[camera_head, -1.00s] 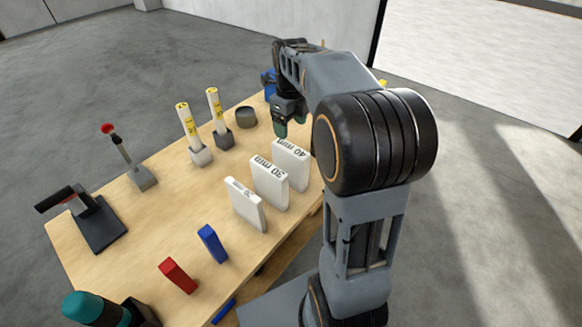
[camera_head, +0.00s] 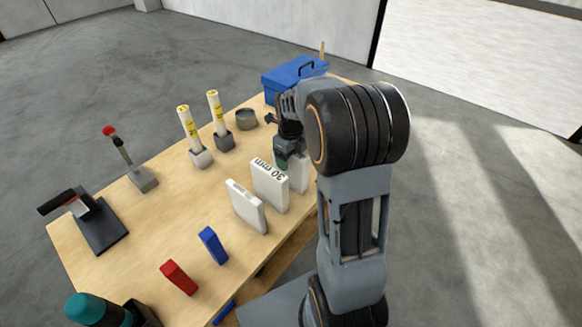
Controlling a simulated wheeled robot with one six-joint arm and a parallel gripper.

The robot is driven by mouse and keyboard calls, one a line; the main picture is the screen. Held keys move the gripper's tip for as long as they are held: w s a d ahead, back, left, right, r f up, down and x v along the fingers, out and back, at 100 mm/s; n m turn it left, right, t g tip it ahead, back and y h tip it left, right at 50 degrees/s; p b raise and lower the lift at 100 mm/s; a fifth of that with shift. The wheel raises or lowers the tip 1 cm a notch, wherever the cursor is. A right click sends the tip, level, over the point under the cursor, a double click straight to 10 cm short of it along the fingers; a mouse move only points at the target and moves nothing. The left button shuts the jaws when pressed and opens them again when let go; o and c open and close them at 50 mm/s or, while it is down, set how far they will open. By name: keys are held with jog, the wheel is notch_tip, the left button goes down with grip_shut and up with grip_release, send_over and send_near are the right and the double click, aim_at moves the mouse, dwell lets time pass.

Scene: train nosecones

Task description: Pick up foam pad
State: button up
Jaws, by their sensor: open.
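Three white upright foam pads stand in a row on the wooden table (camera_head: 160,225). The nearest pad (camera_head: 246,207) has a marking too small to read. The middle pad (camera_head: 270,186) is marked "30 mm". The farthest pad (camera_head: 299,178) is partly hidden behind my gripper and arm. My gripper (camera_head: 282,162) points down at the top of this farthest pad, with a green fingertip showing in front of it. It is open. I cannot tell whether the fingers are around the pad or touching it.
A blue toolbox (camera_head: 295,79) stands at the far end. Two yellow-white tubes (camera_head: 190,132) in holders and a grey round cup (camera_head: 246,118) are left of the gripper. A red block (camera_head: 178,277) and a blue block (camera_head: 213,245) stand near the front edge.

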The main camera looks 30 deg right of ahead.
jog(key=shift+f, duration=0.15)
jog(key=c, duration=1.3)
